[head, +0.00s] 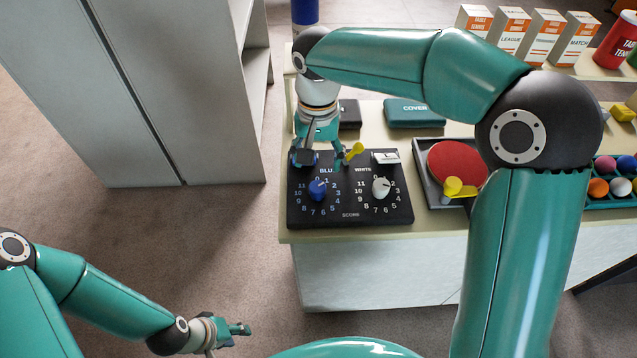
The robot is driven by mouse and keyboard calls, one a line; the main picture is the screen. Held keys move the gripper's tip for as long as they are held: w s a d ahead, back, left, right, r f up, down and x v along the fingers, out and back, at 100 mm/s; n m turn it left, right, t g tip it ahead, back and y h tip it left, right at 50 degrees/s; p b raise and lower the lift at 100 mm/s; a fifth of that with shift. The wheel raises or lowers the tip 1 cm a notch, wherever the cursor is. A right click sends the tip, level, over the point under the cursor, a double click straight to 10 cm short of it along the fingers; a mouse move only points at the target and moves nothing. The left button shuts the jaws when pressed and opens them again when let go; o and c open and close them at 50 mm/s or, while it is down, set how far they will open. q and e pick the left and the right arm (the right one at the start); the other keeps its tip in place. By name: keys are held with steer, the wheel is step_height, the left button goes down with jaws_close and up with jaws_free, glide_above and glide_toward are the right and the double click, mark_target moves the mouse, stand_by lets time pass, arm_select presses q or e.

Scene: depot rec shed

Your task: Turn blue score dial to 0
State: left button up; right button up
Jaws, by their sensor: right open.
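The black score board (350,213) lies at the front left of the counter. The white dial (381,187) sits on the right half. My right gripper (322,158) is open and empty, pointing down over the back left of the board, behind the blue dial and apart from it. It partly covers the blue label. My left gripper (236,330) is low at the front, away from the counter; its jaws are unclear.
A yellow piece (354,150) stands close by my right gripper. A tray (430,187) with a red paddle (458,162) is right of the board. A teal case (412,114) lies behind. A grey cabinet (170,90) stands left; floor before the counter is clear.

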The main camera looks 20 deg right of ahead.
mark_target(318, 186)
step_height(318, 186, down, 9)
stand_by(0.3)
steer(key=c, duration=1.1)
